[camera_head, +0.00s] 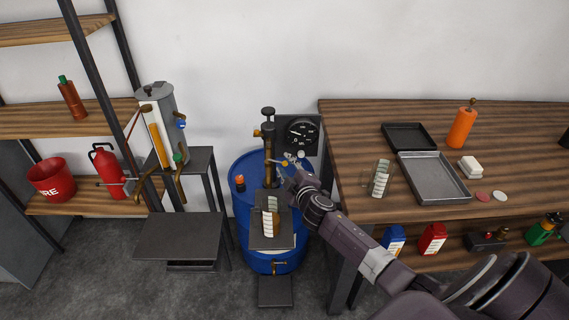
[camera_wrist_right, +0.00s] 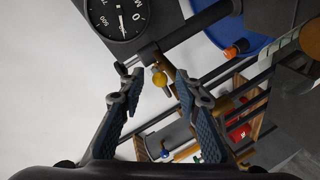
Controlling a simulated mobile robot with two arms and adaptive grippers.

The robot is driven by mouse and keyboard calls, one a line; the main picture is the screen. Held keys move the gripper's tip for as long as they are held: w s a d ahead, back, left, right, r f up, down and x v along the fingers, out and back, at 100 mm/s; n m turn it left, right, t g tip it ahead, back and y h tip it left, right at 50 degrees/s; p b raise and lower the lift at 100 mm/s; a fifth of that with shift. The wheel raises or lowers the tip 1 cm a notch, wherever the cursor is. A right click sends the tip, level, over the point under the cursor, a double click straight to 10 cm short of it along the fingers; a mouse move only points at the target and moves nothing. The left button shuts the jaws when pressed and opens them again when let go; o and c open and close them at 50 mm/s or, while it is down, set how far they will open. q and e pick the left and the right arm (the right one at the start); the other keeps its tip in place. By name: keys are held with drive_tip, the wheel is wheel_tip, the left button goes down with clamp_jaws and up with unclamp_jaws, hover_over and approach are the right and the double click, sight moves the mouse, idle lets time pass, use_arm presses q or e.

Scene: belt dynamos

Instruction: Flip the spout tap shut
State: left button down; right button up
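A brass and dark pump column (camera_head: 268,150) stands upright on the blue drum (camera_head: 240,205). A small orange-yellow knob (camera_head: 257,133) sticks out to its left near the top. In the right wrist view a yellow ball knob (camera_wrist_right: 159,79) on brass fittings shows beyond my fingertips; I cannot tell for certain which part is the spout tap. My right gripper (camera_head: 288,172) is close to the column's right side. In the wrist view its two blue-padded fingers (camera_wrist_right: 157,88) are spread with nothing held between them. My left gripper is out of view.
A round gauge (camera_head: 301,132) is on the panel behind the drum. A dark shelf (camera_head: 258,241) in front bears measuring vessels. The wooden bench (camera_head: 350,140) stands at the right with trays. A metal urn (camera_head: 158,105) stands on a stand at the left.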

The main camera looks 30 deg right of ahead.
drive_tip(key=shift+x, duration=0.85)
drive_tip(key=shift+c, duration=0.4)
clamp_jaws()
